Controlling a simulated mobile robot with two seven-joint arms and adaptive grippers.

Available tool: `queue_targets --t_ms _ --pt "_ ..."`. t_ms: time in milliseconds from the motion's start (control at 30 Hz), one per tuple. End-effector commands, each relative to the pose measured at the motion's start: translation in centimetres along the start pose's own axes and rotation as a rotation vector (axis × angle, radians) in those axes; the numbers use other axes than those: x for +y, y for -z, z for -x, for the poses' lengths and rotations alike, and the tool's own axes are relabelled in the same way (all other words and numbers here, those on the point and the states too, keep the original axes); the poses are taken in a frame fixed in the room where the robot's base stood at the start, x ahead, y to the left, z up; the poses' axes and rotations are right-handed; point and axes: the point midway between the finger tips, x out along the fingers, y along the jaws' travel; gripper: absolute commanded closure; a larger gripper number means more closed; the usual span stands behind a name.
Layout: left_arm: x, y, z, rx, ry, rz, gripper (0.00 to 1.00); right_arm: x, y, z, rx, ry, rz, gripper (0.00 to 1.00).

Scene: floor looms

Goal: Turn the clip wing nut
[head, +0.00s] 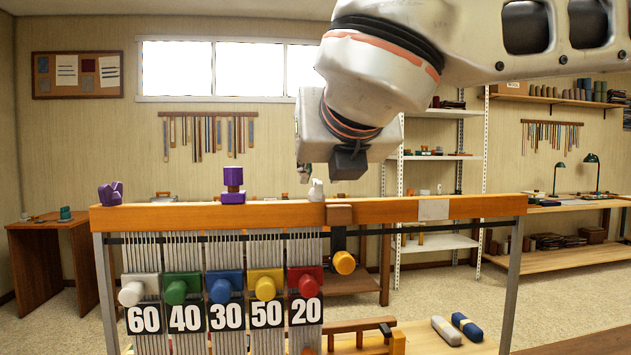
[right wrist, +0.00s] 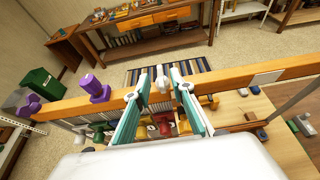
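A small white wing nut (head: 316,190) stands on top of the loom's orange wooden beam (head: 170,216). A dark clip-like bracket hangs below the beam just right of it, with a brown block (head: 339,214) on the beam. My right gripper (head: 308,176) points down just above the white nut. In the right wrist view its two teal fingers (right wrist: 160,75) are apart, with the white wing nut (right wrist: 161,83) between them and small gaps showing. I cannot tell whether either finger touches it. My left gripper is not in view.
A purple knob (head: 233,185) and a purple winged piece (head: 110,193) stand on the beam to the left. Colored pegs with number plates (head: 226,315) hang below. The beam's right part is mostly clear.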

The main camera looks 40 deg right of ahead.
Motion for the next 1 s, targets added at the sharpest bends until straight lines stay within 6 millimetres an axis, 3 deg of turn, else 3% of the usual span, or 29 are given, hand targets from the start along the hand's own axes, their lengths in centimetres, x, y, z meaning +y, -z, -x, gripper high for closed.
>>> queue_targets --t_ms 100,300,667,767,1000 --pt "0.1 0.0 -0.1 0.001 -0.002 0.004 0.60 0.0 0.3 -2.2 0.006 0.003 0.001 0.76" --pt "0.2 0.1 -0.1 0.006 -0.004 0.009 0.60 0.1 0.2 -4.2 0.004 0.000 0.000 0.76" --pt "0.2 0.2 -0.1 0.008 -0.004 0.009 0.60 0.0 0.1 -4.7 0.003 0.000 0.000 0.76" --pt "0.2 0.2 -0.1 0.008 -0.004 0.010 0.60 0.0 0.1 -4.7 0.003 0.000 0.000 1.00" --pt "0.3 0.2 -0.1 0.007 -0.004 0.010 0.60 0.0 0.1 -4.7 0.003 -0.002 0.000 1.00"
